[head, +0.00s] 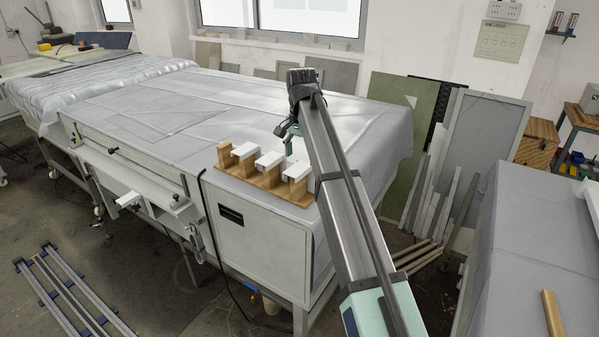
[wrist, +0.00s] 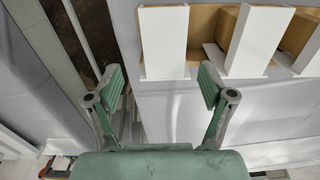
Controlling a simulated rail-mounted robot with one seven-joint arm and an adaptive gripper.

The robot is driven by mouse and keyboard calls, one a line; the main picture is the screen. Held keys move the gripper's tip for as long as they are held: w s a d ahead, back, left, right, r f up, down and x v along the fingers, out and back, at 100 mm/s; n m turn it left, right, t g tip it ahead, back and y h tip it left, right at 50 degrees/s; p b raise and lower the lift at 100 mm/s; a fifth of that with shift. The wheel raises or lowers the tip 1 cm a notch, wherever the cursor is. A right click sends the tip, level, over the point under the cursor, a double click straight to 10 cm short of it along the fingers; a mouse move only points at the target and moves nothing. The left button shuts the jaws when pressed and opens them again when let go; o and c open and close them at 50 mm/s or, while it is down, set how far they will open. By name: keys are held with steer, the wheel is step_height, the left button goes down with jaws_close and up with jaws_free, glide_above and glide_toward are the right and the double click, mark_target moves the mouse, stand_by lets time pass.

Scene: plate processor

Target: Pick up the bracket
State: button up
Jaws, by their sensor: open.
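Several white brackets sit in a row on a wooden rack (head: 262,182) on the covered table. In the head view they are a left bracket (head: 244,149), a middle one (head: 269,159) and a right one (head: 297,166). My gripper (head: 288,141) is just behind and above the right part of the row, partly hidden by my arm. In the wrist view my open gripper (wrist: 160,88) has nothing between its green fingertips. One white bracket (wrist: 163,40) lies ahead of the gap between them; another bracket (wrist: 259,38) is right of it, and a third is cut off at the right edge.
The large table (head: 257,239) has a grey cover and free room behind and left of the rack. A second covered table (head: 530,235) stands at the right. Boards and a green panel (head: 398,125) lean near the far right end of the large table.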

mark_target(299, 168)
steer(key=shift+s+a+f+p, duration=0.15)
steer(key=shift+f+p, duration=0.35)
steer(key=shift+f, duration=0.1)
steer(key=shift+a+f+p, duration=0.2)
steer(key=shift+f+p, duration=0.55)
steer(key=shift+f, duration=1.15)
steer(key=c, duration=1.4)
